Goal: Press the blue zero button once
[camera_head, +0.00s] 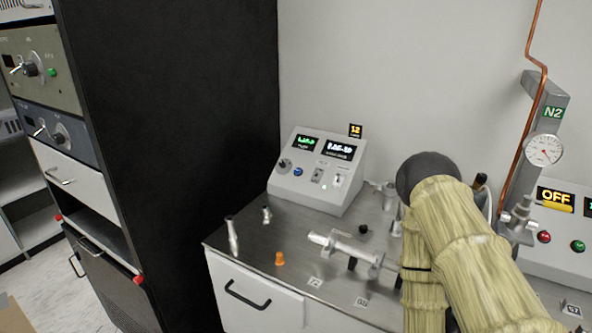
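A grey control box (314,193) with a sloped front stands on the metal bench top, near the middle of the view. A small round blue button (298,171) sits on its front panel, under the left green-lit display (306,143), and nothing covers it. A dark knob (284,163) is just left of the button. My arm, in a yellowish sleeve with a dark rounded joint, fills the lower right, well to the right of the box. My gripper does not show.
Metal pipe fittings (345,246) and an orange cap (279,259) are on the bench in front of the box. A tall black cabinet stands left. A gauge (543,150), copper pipe (536,60) and panel reading OFF (556,197) are right. Space above the box is clear.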

